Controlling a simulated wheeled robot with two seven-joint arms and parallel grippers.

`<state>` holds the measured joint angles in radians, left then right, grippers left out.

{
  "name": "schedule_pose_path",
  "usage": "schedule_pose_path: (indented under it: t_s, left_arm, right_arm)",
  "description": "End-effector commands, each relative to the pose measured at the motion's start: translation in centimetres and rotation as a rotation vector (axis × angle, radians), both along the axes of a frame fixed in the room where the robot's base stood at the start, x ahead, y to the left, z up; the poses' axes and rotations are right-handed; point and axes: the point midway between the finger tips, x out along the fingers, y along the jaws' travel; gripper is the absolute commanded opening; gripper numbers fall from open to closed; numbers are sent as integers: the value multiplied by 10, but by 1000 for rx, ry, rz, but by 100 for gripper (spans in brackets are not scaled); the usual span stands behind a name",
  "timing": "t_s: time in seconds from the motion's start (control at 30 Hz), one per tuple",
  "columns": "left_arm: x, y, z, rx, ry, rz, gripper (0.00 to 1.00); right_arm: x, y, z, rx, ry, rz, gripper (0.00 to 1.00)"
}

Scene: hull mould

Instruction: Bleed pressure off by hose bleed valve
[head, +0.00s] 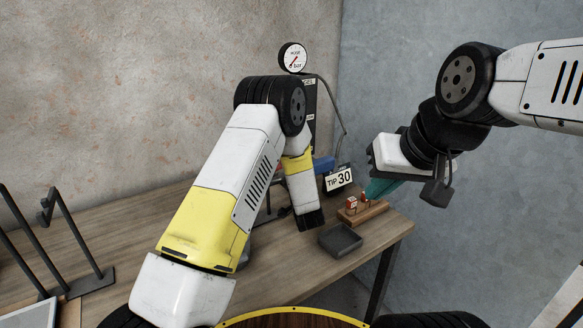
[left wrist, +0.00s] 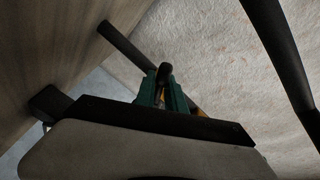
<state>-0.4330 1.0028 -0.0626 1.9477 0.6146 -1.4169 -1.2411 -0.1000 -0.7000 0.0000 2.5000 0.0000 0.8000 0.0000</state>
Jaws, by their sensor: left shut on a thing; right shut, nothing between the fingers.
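My left gripper (left wrist: 162,92) shows its green fingers in the left wrist view, shut on a narrow part with a dark rounded end (left wrist: 166,72). I cannot tell for sure whether this is the bleed valve. In the head view my left arm hides that gripper. A round pressure gauge (head: 293,57) marked bar stands at the back on a dark upright panel (head: 309,96); its red needle is too small to read. A thin dark hose (head: 337,105) curves down right of the panel. My right gripper (head: 378,189) has teal fingers, shut and empty, above the table's right end.
A wooden block (head: 374,212) holds small red and white pieces. A dark tray (head: 340,240) lies before it, and a TIP 30 sign (head: 339,179) stands behind. A black metal frame (head: 98,281) is at the left. The table (head: 150,215) is bare at back left.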

Motion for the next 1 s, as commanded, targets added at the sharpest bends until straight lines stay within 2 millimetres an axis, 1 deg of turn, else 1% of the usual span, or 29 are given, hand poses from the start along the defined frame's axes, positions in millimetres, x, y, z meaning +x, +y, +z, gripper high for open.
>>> schedule_pose_path:
  t_s: [0.27,0.5,0.6,0.87,0.9,0.97,1.0]
  left_arm:
    - [0,-1,1,6,3,-1,0]
    - [-2,0,9,170,111,-4,0]
    - [-3,2,10,204,136,-3,0]
    - [-3,2,9,207,139,-2,0]
    - [-3,2,9,207,139,-2,22]
    - [-3,2,9,207,139,-2,34]
    - [-3,2,9,207,139,-2,36]
  right_arm:
    - [0,0,0,0,0,0,0]
    - [0,0,0,0,0,0,0]
    - [0,0,0,0,0,0,0]
    - [0,0,0,0,0,0,0]
    - [0,0,0,0,0,0,0]
    - [0,0,0,0,0,0,0]
    - [0,0,0,0,0,0,0]
